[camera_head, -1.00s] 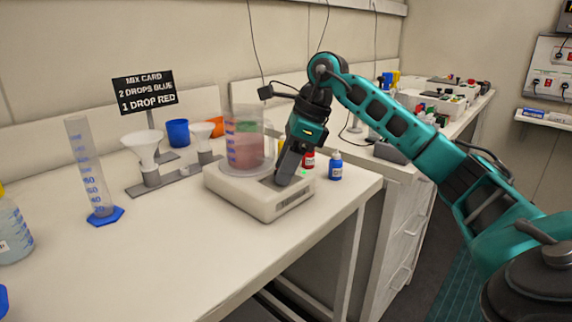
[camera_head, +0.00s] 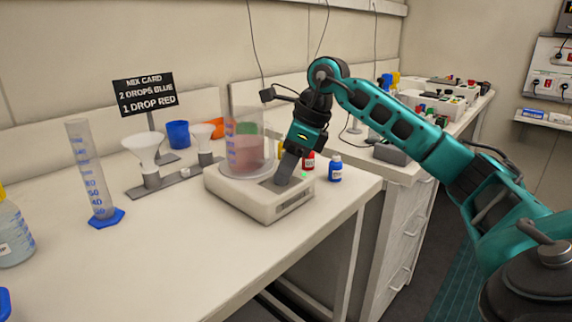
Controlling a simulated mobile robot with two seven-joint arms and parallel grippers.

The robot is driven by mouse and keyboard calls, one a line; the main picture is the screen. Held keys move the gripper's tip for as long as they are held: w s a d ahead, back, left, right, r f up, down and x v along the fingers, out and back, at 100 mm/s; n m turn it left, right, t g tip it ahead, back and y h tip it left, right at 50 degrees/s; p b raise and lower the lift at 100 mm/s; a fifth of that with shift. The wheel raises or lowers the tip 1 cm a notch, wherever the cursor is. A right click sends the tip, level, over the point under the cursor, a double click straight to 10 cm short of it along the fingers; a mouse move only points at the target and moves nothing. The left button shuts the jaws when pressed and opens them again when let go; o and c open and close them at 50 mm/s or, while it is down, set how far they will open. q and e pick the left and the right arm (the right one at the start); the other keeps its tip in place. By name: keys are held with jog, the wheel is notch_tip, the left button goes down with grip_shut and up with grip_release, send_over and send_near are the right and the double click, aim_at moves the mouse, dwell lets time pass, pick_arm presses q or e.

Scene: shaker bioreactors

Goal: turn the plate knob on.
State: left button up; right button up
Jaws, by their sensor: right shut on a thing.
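The white stirring plate (camera_head: 262,203) stands on the bench near its right end. A clear beaker (camera_head: 245,150) with reddish liquid stands on it. My right gripper (camera_head: 283,180) points down at the right part of the plate's top, beside the beaker. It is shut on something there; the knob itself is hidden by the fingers. A small green light (camera_head: 304,174) shows on the plate next to the fingers. My left gripper is not in view.
A red dropper bottle (camera_head: 308,161) and a blue one (camera_head: 335,169) stand close behind the plate. Funnels on a stand (camera_head: 165,187), a tall measuring cylinder (camera_head: 92,175) and a bottle (camera_head: 13,235) are to the left. The front of the bench is clear.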

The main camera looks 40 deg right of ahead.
jog(key=m+h+p, duration=0.1)
jog(key=m, duration=0.3)
jog(key=shift+s+a+r+t, duration=0.1)
jog(key=shift+a+t, duration=0.05)
jog(key=shift+t, duration=0.25)
jog(key=shift+m+h+p, duration=0.3)
jog(key=shift+m+p, duration=0.05)
jog(key=shift+m, duration=0.05)
jog(key=shift+a+m+h, duration=0.1)
jog(key=shift+m+h, duration=0.2)
jog(key=shift+m, duration=0.5)
jog(key=shift+m+p, duration=0.3)
jog(key=o, duration=1.1)
jog(key=shift+c, duration=0.2)
